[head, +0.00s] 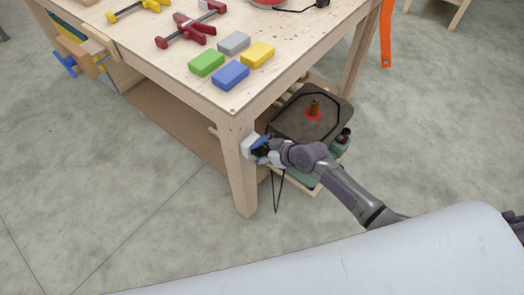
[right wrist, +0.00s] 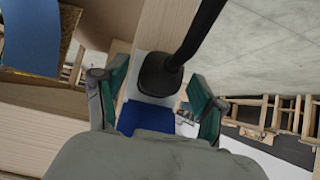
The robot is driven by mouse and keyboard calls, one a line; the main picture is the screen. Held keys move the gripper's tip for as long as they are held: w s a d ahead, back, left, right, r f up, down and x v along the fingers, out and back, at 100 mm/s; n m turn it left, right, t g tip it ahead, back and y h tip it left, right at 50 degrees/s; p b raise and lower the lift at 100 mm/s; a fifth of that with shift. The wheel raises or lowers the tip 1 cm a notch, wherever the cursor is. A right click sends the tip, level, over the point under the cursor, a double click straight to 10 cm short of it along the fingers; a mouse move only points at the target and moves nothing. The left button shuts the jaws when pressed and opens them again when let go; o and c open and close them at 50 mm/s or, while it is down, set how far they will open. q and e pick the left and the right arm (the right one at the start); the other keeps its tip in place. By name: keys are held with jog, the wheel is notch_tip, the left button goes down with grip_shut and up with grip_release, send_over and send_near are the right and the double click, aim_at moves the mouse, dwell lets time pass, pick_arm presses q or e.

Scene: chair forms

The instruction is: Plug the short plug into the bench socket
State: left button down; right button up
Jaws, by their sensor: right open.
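A white bench socket (head: 248,148) with a blue part is fixed to the front table leg. In the right wrist view the white socket (right wrist: 131,88) and its blue part (right wrist: 145,117) lie ahead of my right gripper (right wrist: 160,75). A black plug (right wrist: 155,78) is at the socket face, its thick cord running up and right. I cannot tell how deep it sits. My right gripper (head: 262,150) is open, its green-padded fingers on both sides of the plug, with visible gaps. My left gripper is not in view.
The workbench (head: 150,62) carries several coloured blocks, a red clamp (head: 190,30) and a yellow clamp (head: 138,9). A lower shelf holds a dark tray-like item (head: 290,122). A black cord (head: 277,192) hangs beside the leg. The floor to the left is clear.

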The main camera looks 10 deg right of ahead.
jog(key=shift+s+d, duration=0.1)
jog(key=v, duration=1.2)
jog(key=s+d+f+m+g+h, duration=0.1)
jog(key=s+d+f+m+h, duration=0.15)
jog(key=f, duration=0.65)
jog(key=s+d+f+m+h, duration=0.1)
jog(key=s+d+f, duration=0.25)
jog(key=f, duration=0.45)
jog(key=s+d+f+m+g+h, duration=0.1)
jog(key=s+d+f, duration=0.25)
jog(key=f, duration=0.55)
jog(key=s+a+f+g, duration=0.1)
jog(key=s+f, duration=0.4)
jog(key=s, duration=0.5)
jog(key=s+a+f+g+h, duration=0.1)
jog(key=s+f, duration=0.4)
jog(key=s, duration=0.5)
jog(key=s+a+f+g, duration=0.2)
jog(key=s+f, duration=0.3)
jog(key=s, duration=0.5)
jog(key=shift+f+m+g+h, duration=0.25)
jog(key=shift+m+g+h, duration=0.1)
jog(key=shift+g, duration=0.05)
